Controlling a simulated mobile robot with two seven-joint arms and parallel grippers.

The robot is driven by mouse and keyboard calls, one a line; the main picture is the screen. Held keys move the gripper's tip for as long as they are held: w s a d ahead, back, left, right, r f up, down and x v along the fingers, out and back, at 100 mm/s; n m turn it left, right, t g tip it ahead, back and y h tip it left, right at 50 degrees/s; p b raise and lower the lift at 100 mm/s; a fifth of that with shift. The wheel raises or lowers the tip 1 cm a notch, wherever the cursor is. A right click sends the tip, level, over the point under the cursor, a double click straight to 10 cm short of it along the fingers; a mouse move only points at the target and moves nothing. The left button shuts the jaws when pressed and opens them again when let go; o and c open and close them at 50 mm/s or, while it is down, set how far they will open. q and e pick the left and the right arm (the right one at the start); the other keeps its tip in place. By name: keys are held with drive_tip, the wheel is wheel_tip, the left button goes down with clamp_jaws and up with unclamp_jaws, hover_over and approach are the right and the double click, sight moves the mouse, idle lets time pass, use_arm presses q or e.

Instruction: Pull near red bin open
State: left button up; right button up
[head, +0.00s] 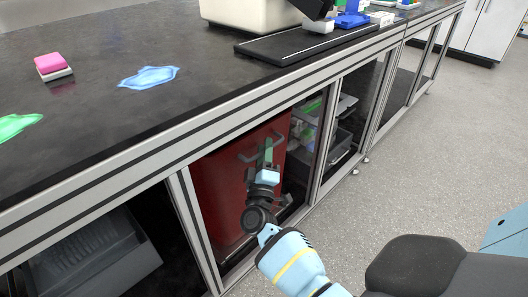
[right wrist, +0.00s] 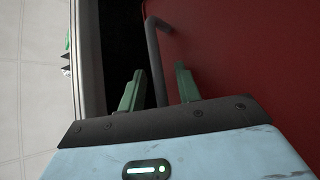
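The red bin (head: 222,185) stands in the under-bench cabinet, its red front facing the aisle. It fills the right side of the right wrist view (right wrist: 250,60). Its dark grey bar handle (right wrist: 155,55) sticks out from the front and also shows in the head view (head: 247,157). My right gripper (head: 268,152) is at the handle. In the right wrist view its two green fingers (right wrist: 159,88) are apart, with the handle bar running down between them. I cannot tell whether either finger touches the bar. My left gripper is in neither view.
The cabinet's metal posts (head: 190,222) flank the bin's opening. A dark grey bin (head: 342,150) and shelves stand in the bay to the right. A grey tray (head: 95,262) is in the left bay. The floor (head: 420,180) beyond is clear.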

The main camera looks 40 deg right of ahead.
clamp_jaws()
